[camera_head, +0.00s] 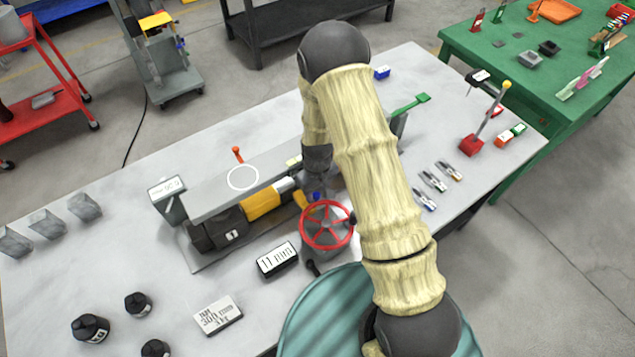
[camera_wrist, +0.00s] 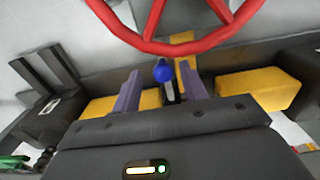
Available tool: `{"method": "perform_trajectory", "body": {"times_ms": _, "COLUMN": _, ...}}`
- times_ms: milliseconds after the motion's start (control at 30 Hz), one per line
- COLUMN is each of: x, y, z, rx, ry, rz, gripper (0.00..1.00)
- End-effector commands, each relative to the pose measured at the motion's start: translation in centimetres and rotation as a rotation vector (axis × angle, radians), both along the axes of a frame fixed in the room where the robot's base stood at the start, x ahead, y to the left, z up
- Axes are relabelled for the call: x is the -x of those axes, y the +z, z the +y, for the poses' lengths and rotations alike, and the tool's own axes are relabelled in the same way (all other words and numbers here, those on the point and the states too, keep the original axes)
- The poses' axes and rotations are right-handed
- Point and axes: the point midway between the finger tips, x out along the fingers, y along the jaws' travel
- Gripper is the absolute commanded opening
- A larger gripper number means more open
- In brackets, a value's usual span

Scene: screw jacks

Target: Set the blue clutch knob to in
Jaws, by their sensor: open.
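The blue clutch knob (camera_wrist: 162,71) is a small ball on a short dark stem in the wrist view. It lies between the two fingers of my gripper (camera_wrist: 163,88), which are apart, and no clear contact shows. In the head view the knob (camera_head: 316,196) is a small blue spot just above the red handwheel (camera_head: 327,224), and my gripper is mostly hidden behind my arm. The red handwheel (camera_wrist: 165,42) also crosses the top of the wrist view, close beyond the knob. I cannot tell the knob's in or out setting.
The jack's yellow block (camera_head: 262,202) and dark housing sit beside the knob. An "11 mm" display box (camera_head: 277,259) and a white label block (camera_head: 218,315) stand in front. Black weights (camera_head: 91,328) are at the lower left. The table's (camera_head: 90,270) left part has free room.

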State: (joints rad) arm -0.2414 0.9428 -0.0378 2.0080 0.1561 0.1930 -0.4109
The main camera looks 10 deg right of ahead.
Motion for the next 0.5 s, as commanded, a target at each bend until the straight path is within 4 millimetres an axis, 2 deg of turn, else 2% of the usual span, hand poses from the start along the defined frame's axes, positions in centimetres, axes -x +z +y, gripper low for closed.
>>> {"method": "perform_trajectory", "body": {"times_ms": 267, "x": -0.1, "y": 2.3, "z": 0.0, "rx": 0.000, "ry": -0.001, "rz": -0.003, "gripper": 0.43}}
{"method": "perform_trajectory", "body": {"times_ms": 500, "x": -0.1, "y": 6.1, "z": 0.0, "rx": -0.001, "ry": 0.000, "rz": -0.005, "gripper": 0.43}}
